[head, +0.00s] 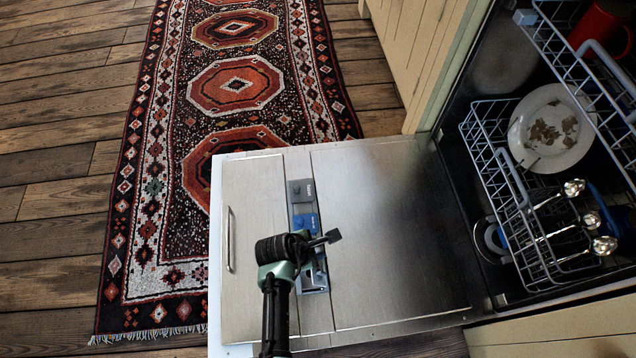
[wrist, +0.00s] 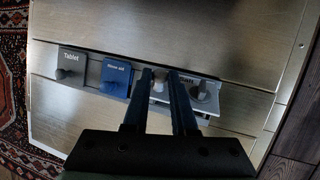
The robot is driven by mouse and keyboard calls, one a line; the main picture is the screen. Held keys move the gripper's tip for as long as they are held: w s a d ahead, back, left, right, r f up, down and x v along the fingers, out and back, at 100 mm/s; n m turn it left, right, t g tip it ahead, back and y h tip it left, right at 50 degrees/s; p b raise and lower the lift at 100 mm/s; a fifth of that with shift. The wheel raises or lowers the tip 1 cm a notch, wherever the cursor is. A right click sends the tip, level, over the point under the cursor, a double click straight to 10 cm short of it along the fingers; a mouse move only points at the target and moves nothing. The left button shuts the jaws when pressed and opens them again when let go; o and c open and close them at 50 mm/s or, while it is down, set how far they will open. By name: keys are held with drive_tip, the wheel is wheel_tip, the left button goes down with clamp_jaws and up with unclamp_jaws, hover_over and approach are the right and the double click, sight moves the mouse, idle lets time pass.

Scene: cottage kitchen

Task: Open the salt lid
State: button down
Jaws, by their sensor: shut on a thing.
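The lowered dishwasher door (head: 390,230) carries a row of small lids with knobs. In the wrist view, a grey lid (wrist: 72,62) reads "Tablet" and a blue lid (wrist: 116,74) beside it reads "Rinse aid". My gripper (head: 328,239) reaches over the row; its fingers (wrist: 160,76) are shut on a small grey knob (wrist: 158,86) to the right of the blue lid.
A bar handle (head: 229,240) lies on the door's left part. The dishwasher's lower rack (head: 490,150) holds a dirty plate (head: 550,128) and cutlery; a red mug (head: 598,28) is in the upper rack. A patterned rug (head: 150,200) covers the wooden floor. The door's right part is clear.

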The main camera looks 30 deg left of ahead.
drive_tip(key=shift+d+r, duration=0.1)
drive_tip(key=p, duration=0.1)
drive_tip(key=d+g+y+p, duration=0.1)
drive_tip(key=shift+w+r+p, duration=0.2)
drive_tip(key=shift+w+p, duration=0.1)
drive_tip(key=shift+w, duration=0.05)
drive_tip(key=shift+w+d+y+p, duration=0.15)
drive_tip(key=shift+y+p, duration=0.15)
drive_tip(key=shift+p, duration=0.05)
drive_tip(key=shift+w+d+f+m+g+y, duration=0.3)
drive_tip(key=shift+d+g+y, duration=0.15)
drive_tip(key=shift+g+y, duration=0.25)
drive_tip(key=y+b, duration=0.1)
drive_tip(key=w+d+f+g+y+b, duration=0.1)
drive_tip(key=b, duration=0.1)
drive_tip(key=shift+d+f+g+y, duration=0.2)
drive_tip(key=shift+d+g+y, duration=0.05)
drive_tip(key=shift+g+y, duration=0.05)
drive_tip(key=b, duration=0.1)
drive_tip(key=g+y+b, duration=0.1)
drive_tip(key=b, duration=0.1)
drive_tip(key=shift+w+d+f+m, duration=0.2)
drive_tip(key=shift+w+d+m, duration=0.1)
drive_tip(key=shift+d, duration=0.05)
drive_tip(key=shift+w+d+y+b, duration=0.1)
drive_tip(key=shift+d+y+b, duration=0.05)
drive_tip(key=shift+y+b, duration=0.45)
